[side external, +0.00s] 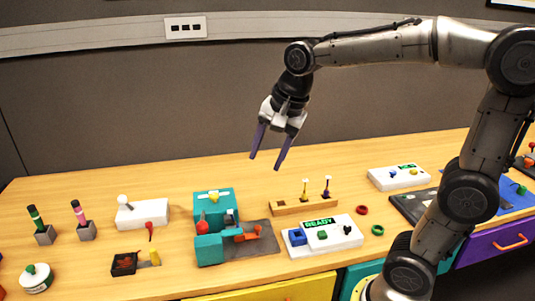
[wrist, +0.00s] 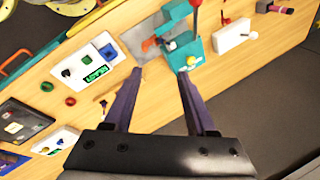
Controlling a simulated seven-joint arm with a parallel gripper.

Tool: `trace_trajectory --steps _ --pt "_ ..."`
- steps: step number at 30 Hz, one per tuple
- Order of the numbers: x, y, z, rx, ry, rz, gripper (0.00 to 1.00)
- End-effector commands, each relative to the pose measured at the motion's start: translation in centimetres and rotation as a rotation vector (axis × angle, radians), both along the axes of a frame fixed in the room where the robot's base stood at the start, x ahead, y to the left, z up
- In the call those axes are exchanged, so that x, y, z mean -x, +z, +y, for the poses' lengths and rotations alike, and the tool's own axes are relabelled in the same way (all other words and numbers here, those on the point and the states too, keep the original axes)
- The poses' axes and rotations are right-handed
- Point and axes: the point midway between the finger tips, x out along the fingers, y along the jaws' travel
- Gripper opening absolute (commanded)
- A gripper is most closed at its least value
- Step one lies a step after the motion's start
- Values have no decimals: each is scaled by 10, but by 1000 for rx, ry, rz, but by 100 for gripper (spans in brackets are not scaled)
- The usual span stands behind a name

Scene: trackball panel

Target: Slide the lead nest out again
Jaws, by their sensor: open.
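A teal press-like fixture (side external: 208,248) stands mid-table with a red-knobbed lever (side external: 202,222) and a yellow mark on top. It also shows in the wrist view (wrist: 194,50). An orange handle-like part (side external: 247,234) sits at its right side over a dark grey plate (side external: 265,243); the part also shows in the wrist view (wrist: 150,43). No part is labelled as the lead nest, and I cannot tell how far any slide is in. My gripper (side external: 265,162) is open and empty, high above the table and up and right of the fixture. Its purple fingers also show in the wrist view (wrist: 159,73).
A white READY panel (side external: 335,240) stands right of the plate, and a wooden rack (side external: 290,208) with two pins behind it. A red ring (side external: 361,210) and green ring (side external: 377,230) lie nearby. A white block with a lever (side external: 145,215) stands left. Air around my gripper is clear.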

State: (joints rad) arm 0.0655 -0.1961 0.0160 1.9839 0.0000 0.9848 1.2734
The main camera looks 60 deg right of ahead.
Motion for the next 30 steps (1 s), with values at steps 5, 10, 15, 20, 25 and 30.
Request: trace_trajectory --steps 5,10,15,20,25,30 --pt "0 0 0 -2 -6 0 57" --pt "-22 -13 -7 -18 -58 40 57" --pt "-55 -60 -28 -37 -139 163 57" --pt "-72 -107 -48 -52 -196 272 57" --pt "-74 -137 -60 -62 -224 339 57" --pt "-73 -150 -63 -65 -231 351 57"
